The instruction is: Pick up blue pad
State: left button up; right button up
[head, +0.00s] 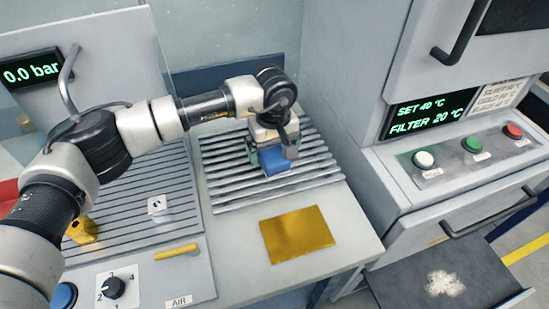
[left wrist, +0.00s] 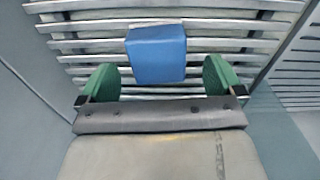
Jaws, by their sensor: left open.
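The blue pad (head: 276,161) is a small blue block on the slatted metal rack, partly hidden by my gripper in the head view. In the left wrist view the blue pad (left wrist: 157,54) lies on the slats, ahead of and between the two green fingertips. My left gripper (head: 270,150) is over the rack, right at the pad. In the left wrist view my left gripper (left wrist: 160,80) is open, with a gap on each side of the pad. Whether the fingers reach down beside it I cannot tell. My right gripper is not in view.
A gold plate (head: 297,234) lies on the bench in front of the slatted rack (head: 232,186). A second slatted surface at left holds a white cube (head: 157,206) and a yellow block (head: 82,230). A machine with buttons (head: 471,144) stands at right.

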aim_at(274, 155)
pick_arm(q)
jog(key=shift+w+d+f+p, duration=0.1)
jog(key=shift+f+p, duration=0.3)
jog(key=shift+f, duration=1.45)
jog(key=c, duration=1)
jog(key=shift+r, duration=0.15)
jog(key=shift+r+b, duration=0.35)
jog(key=shift+r, duration=0.25)
jog(key=r, duration=0.1)
jog(key=r+b, duration=0.1)
jog(key=shift+d+r, duration=0.2)
jog(key=shift+r, duration=0.2)
jog(key=shift+d+r+b, duration=0.5)
jog(key=shift+d+r, duration=0.65)
jog(key=shift+d, duration=0.75)
jog(key=shift+d+r+b, duration=0.5)
jog(key=shift+d+r, duration=0.6)
jog(key=shift+d, duration=0.8)
jog(key=shift+d+r+b, duration=0.5)
jog(key=shift+d+r, duration=0.65)
jog(key=shift+d, duration=0.75)
